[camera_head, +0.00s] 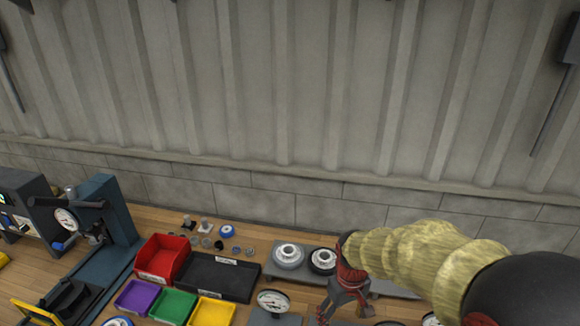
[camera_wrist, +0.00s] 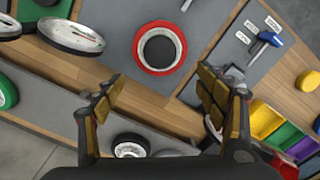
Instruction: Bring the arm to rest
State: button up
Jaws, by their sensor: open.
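My arm reaches in from the lower right of the head view, with a yellow-sleeved, ribbed stretch (camera_head: 415,255). My gripper (camera_head: 345,300) hangs over the workbench (camera_head: 150,225), right of centre, and its fingers are partly cut off by the picture's lower edge. In the wrist view my gripper (camera_wrist: 160,90) has its two fingers spread wide apart, with nothing held between them. A red ring with a black and white centre (camera_wrist: 160,68) lies on a grey mat beyond the fingertips. I cannot tell how high the gripper is above the bench.
A red bin (camera_head: 153,275), black tray (camera_head: 225,263), and purple (camera_head: 133,297), green (camera_head: 172,306) and yellow (camera_head: 212,312) trays stand left of the arm. Dial gauges (camera_head: 272,300) and round parts (camera_head: 288,256) lie close to the gripper. A ribbed wall (camera_head: 290,90) stands behind.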

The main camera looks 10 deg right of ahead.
jog(key=s+r+m+t, duration=0.1)
jog(key=s+r+t, duration=0.1)
jog(key=s+r, duration=0.5)
jog(key=s+r+m+t+b, duration=0.1)
jog(key=s+r+m+t, duration=0.1)
jog(key=s+r, duration=0.5)
notch_tip(320, 180, up, 6)
jog(key=shift+s+f+t, duration=0.15)
jog(key=shift+s+t, duration=0.15)
jog(key=shift+t, duration=0.5)
jog(key=shift+d, duration=0.1)
dwell(0.7)
